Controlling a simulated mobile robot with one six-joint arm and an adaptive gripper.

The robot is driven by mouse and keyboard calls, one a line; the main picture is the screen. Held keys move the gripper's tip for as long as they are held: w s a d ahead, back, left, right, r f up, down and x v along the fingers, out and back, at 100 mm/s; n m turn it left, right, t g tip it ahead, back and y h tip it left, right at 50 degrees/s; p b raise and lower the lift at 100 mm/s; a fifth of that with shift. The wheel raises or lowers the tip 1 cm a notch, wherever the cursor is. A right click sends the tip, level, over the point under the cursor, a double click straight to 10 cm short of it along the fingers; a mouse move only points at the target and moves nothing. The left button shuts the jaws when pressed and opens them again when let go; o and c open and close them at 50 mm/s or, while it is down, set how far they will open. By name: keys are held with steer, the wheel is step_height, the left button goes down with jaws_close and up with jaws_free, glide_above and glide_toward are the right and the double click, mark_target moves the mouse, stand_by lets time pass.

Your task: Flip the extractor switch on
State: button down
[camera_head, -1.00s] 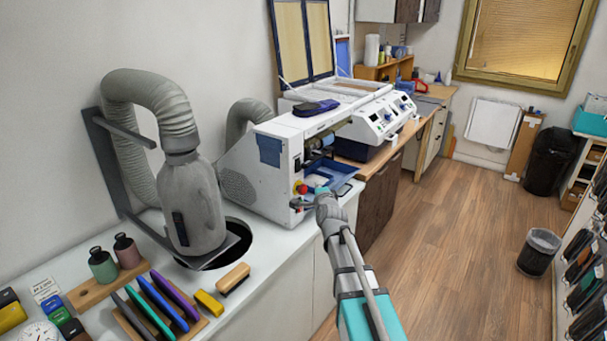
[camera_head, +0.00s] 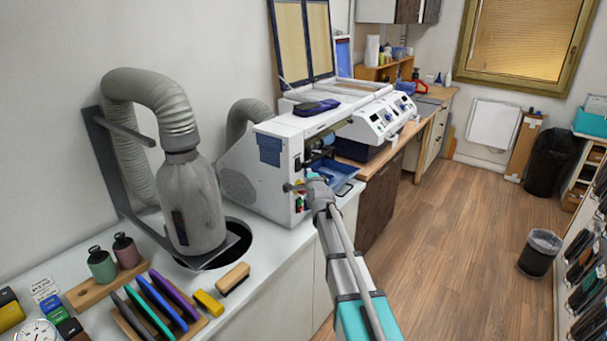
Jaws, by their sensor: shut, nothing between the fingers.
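A white machine (camera_head: 258,185) with a grey hose behind it stands on the bench. Small controls (camera_head: 299,202) in red, yellow and green show on its front end panel. My gripper (camera_head: 288,187) is shut and empty, with its tip at the upper part of that panel. I cannot tell whether it touches the panel. My gripper and wrist hide part of the controls, and I cannot make out the extractor switch or its position.
A grey extraction hose and bag (camera_head: 192,205) sit over a round hole in the white bench (camera_head: 275,268). Brushes and coloured blocks (camera_head: 165,300) lie in front. A blue tray (camera_head: 333,172) is in the machine's opening.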

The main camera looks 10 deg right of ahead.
mark_target(299, 167)
steer(key=shift+w+a+f, duration=0.15)
steer(key=shift+w+a, duration=0.8)
